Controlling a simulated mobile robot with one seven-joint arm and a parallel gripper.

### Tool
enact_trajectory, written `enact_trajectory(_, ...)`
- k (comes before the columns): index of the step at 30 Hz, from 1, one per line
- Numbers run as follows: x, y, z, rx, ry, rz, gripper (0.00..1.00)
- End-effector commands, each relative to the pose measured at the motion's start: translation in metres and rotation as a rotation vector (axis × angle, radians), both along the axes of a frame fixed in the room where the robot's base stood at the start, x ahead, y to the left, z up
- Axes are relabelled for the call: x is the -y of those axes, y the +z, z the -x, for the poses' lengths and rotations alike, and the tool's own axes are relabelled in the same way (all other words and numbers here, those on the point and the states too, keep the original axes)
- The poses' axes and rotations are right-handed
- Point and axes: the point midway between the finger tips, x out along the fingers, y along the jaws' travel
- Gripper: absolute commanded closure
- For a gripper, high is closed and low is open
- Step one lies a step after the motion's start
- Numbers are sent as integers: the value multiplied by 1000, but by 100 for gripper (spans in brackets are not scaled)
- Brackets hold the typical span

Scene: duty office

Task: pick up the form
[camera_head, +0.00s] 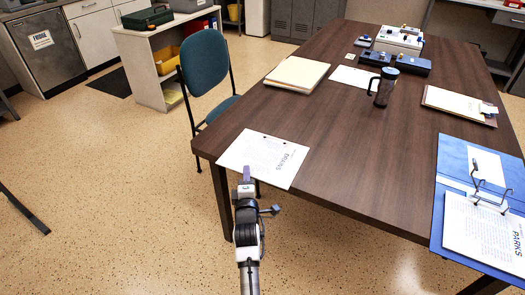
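A white printed form (265,158) with a large dark heading, too small to read surely, lies flat at the near left corner of the brown table (330,150). Its near edge lies at the table's edge. My gripper (249,180) is at this near edge, overlapping the sheet's lower left part in the picture. Whether it touches the paper, and whether its fingers are apart or closed, I cannot tell. Another printed sheet, headed "PARKS" (485,232), lies in an open blue binder (451,160) at the right.
A paper stack (298,72), a dark mug (383,88), a blank sheet (352,77), a clipboard (455,103) and desk devices (399,40) stand farther back. The floor at left is mostly open.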

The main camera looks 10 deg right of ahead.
Motion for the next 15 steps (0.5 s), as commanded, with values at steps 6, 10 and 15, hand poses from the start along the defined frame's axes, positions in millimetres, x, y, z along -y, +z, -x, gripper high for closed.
enact_trajectory(6,0,0,0,0,0,0,71)
enact_trajectory(10,0,0,0,0,0,0,88)
enact_trajectory(15,0,0,0,0,0,1,100)
